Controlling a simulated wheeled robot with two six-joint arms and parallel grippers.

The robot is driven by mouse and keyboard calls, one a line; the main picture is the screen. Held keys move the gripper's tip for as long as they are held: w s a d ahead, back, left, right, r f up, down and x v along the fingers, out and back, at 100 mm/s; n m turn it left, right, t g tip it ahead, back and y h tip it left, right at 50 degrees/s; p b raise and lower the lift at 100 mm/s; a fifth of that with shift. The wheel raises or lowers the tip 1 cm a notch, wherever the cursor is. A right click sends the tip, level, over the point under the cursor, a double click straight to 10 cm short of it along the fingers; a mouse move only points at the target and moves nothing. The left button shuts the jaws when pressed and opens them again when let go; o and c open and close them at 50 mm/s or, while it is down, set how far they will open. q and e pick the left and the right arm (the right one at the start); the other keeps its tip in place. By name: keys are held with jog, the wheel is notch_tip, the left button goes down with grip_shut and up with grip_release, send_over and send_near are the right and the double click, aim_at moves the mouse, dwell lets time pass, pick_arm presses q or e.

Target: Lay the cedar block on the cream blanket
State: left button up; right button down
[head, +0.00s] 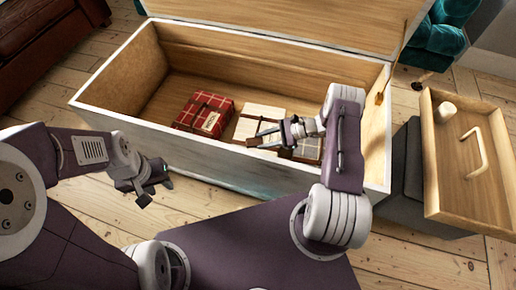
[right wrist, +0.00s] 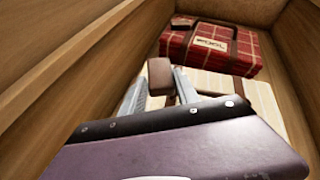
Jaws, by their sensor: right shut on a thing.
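The cedar block (head: 254,142) is a small brown block in the jaws of my right gripper (head: 262,138). In the right wrist view the block (right wrist: 160,77) shows at the ends of the fingers (right wrist: 158,88). The cream blanket (head: 263,113) lies folded in the open chest, with a brown strap. It also shows in the right wrist view (right wrist: 262,100), behind the gripper. The block is over the blanket's near part; I cannot tell whether they touch. My left gripper (head: 155,190) is outside the chest's front wall, empty, its fingers apart.
The wooden chest (head: 130,127) has its lid raised. A wooden tray (head: 437,190) with a peg and handle stands outside right. The chest's left end is bare.

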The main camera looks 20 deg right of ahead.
jog(key=a+f, duration=0.1)
jog(key=s+a, duration=0.1)
jog(key=shift+a+f, duration=0.35)
notch_tip(320, 180, down, 4)
jog(key=b, duration=0.4)
jog(key=shift+f, duration=0.25)
jog(key=shift+r+p, duration=0.25)
jog(key=shift+p, duration=0.05)
jog(key=c, duration=1.2)
grip_release()
jog(key=shift+o, duration=0.2)
jog(key=shift+d+r, duration=0.15)
jog(key=shift+d, duration=0.05)
jog(key=p+v, duration=0.4)
jog(key=v, duration=0.7)
jog(key=shift+d, duration=0.3)
